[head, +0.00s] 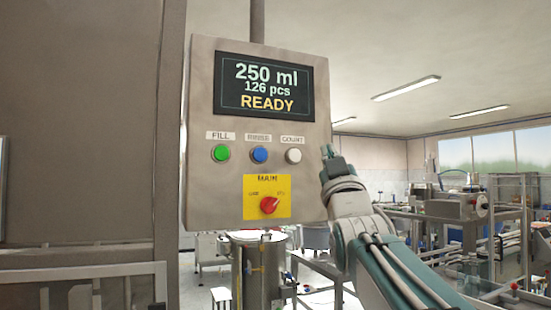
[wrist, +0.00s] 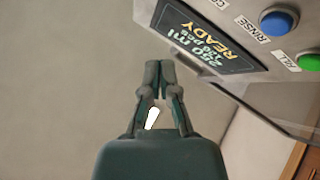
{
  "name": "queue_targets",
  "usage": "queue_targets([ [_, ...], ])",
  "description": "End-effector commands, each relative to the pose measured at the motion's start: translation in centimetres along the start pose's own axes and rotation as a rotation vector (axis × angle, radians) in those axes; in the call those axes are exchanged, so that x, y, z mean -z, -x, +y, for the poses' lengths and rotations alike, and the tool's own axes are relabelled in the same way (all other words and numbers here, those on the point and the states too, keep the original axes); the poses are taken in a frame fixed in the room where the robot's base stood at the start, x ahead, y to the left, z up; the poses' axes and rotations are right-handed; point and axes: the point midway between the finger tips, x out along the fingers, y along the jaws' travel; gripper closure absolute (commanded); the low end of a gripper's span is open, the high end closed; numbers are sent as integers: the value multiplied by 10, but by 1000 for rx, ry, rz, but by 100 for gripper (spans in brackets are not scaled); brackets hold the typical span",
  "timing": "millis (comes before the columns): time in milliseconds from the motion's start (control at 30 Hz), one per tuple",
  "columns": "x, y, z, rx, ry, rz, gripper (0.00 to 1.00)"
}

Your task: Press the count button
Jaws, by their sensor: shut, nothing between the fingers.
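The white count button (head: 294,156) sits under its COUNT label at the right end of the button row on a grey control panel (head: 205,90). My gripper (head: 327,151) is just right of the button in the head view, beside the panel's right edge, and appears apart from it. In the wrist view my gripper (wrist: 159,66) has its fingertips together, with nothing held. The wrist view shows the panel tilted at upper right; the count button is out of that frame, with only part of its label at the top edge.
The blue rinse button (head: 260,155) and green fill button (head: 221,153) are left of the count button. A red rotary switch (head: 269,205) on a yellow plate is below. The display (head: 264,86) reads 250 ml, 126 pcs, READY. A metal tank (head: 258,270) stands under the panel.

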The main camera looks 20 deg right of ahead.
Motion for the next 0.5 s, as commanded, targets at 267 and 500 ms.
queue_targets([
  [267,-6,-3,2,-1,-5,-5,100],
  [500,-22,-22,-9,-1,-8,-7,100],
])
